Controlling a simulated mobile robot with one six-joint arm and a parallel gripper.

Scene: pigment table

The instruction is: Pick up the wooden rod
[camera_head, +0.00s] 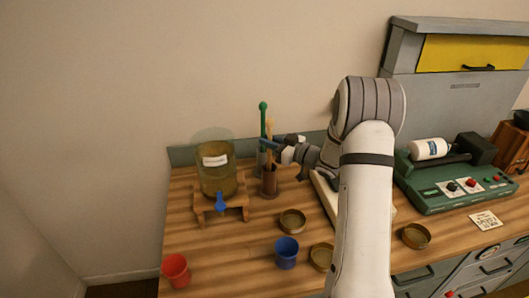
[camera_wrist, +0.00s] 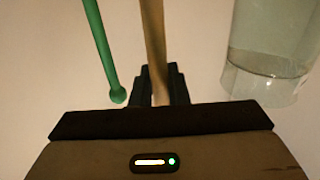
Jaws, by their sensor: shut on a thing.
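The wooden rod (camera_head: 269,128) stands upright in the head view, its lower end reaching to the brown cup (camera_head: 269,184); I cannot tell how deep it sits. My gripper (camera_head: 271,146) comes in from the right and is shut on the rod below its top. In the wrist view, the wooden rod (camera_wrist: 153,40) runs between the dark fingers of my gripper (camera_wrist: 159,88). The fingers hide part of the rod.
A green rod with a ball end (camera_head: 263,108) stands close behind the wooden rod. A glass dispenser (camera_head: 217,182) with a blue tap stands on a wooden stand to the left. A blue cup (camera_head: 286,253), a red cup (camera_head: 176,270) and brass dishes (camera_head: 292,221) sit in front.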

